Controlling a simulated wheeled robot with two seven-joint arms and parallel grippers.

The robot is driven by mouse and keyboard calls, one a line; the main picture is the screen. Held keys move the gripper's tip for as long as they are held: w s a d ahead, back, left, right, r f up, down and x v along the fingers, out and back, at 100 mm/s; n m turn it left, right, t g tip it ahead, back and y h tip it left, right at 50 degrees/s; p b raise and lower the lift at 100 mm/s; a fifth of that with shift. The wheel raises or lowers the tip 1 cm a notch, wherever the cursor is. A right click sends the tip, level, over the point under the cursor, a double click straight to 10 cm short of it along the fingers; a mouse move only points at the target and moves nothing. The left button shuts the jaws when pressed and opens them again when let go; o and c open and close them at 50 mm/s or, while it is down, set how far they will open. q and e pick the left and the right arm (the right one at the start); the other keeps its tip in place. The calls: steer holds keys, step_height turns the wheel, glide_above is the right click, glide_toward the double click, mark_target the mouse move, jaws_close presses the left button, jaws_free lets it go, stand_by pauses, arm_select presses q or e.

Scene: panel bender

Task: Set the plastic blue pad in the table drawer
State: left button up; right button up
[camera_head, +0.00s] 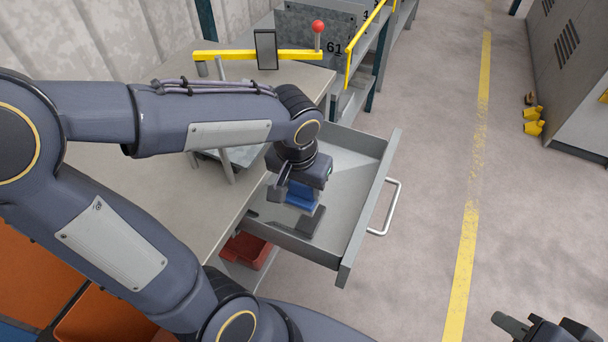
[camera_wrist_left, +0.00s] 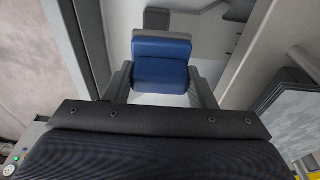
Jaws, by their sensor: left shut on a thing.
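The blue plastic pad (camera_head: 299,196) is held by my left gripper (camera_head: 297,202) over the open table drawer (camera_head: 345,180). In the left wrist view the pad (camera_wrist_left: 161,72) shows a blue face and a grey-blue edge between the two fingers of my left gripper (camera_wrist_left: 160,88). The drawer is pulled out from the table, with its pale floor largely bare. I cannot tell whether the pad touches that floor. My right gripper (camera_head: 543,328) is at the lower right, cut off by the frame edge and away from the drawer; its opening is unclear.
The drawer's front handle (camera_head: 388,208) faces the open floor. The worktable (camera_head: 120,190) lies under my left arm. A red bin (camera_head: 247,250) sits below the drawer, and orange bins (camera_head: 100,315) are lower left. A yellow bar (camera_head: 225,55) and red knob (camera_head: 318,26) stand behind.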

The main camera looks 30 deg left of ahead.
arm_select(q)
steer(key=w+a+f, duration=0.1)
steer(key=w+f, duration=0.3)
steer(key=w+a+f, duration=0.1)
steer(key=w+f, duration=0.6)
steer(key=f, duration=0.1)
steer(key=shift+w+a+f+b, duration=0.1)
steer(key=shift+w+a+b, duration=0.25)
steer(key=shift+w+a, duration=0.05)
steer(key=shift+f, duration=0.1)
steer(key=o, duration=0.5)
steer(key=shift+f, duration=0.1)
steer(key=o, duration=0.4)
steer(key=shift+o, duration=0.2)
